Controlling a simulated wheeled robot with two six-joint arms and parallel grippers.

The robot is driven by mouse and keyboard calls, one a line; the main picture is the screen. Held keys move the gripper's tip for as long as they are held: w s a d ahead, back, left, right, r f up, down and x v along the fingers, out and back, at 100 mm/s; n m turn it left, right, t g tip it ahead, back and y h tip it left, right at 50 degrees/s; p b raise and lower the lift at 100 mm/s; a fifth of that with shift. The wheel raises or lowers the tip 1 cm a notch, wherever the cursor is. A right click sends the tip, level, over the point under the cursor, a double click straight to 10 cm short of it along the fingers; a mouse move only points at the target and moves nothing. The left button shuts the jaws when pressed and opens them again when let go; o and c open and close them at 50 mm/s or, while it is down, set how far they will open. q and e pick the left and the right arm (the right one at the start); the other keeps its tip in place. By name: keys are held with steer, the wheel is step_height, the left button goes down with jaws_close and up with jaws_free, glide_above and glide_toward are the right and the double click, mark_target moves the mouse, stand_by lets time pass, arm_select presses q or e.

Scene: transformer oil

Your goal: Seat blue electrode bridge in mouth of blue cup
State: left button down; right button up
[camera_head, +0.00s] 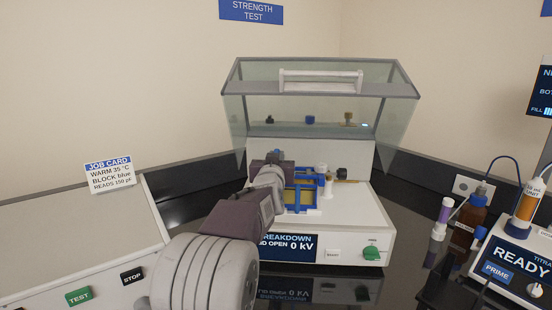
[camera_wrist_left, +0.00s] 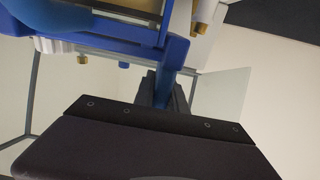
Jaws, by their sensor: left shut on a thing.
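The blue cup (camera_head: 303,198), a blue-framed vessel with amber showing inside, stands on the white breakdown tester. My left gripper (camera_head: 281,161) reaches it from the left. The left wrist view shows the gripper (camera_wrist_left: 165,95) shut on a blue upright part of the blue electrode bridge (camera_wrist_left: 176,50). Brass-coloured ends (camera_wrist_left: 200,28) show near the blue parts. In the head view bridge and cup overlap, so I cannot tell whether the bridge is seated or just above the mouth. A dark shape at the lower right appears to be my right gripper (camera_head: 452,288); its jaws are unclear.
The tester's clear lid (camera_head: 320,105) is raised behind the cup. A black-topped post (camera_head: 342,174) stands right of the cup. Bottles (camera_head: 469,215) and a titrator (camera_head: 510,260) are at the right. A job card (camera_head: 110,175) reading "BLOCK blue" stands at the left.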

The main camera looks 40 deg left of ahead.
arm_select(q)
steer(key=c, duration=1.8)
jaws_free()
steer(key=o, duration=0.5)
steer(key=shift+s, duration=0.1)
steer(key=shift+f, duration=0.25)
steer(key=shift+s+d, duration=0.3)
steer(key=shift+s, duration=0.05)
steer(key=v, duration=0.8)
steer(key=shift+s+r+b, duration=0.1)
steer(key=shift+r+b, duration=0.05)
steer(key=shift+b, duration=0.2)
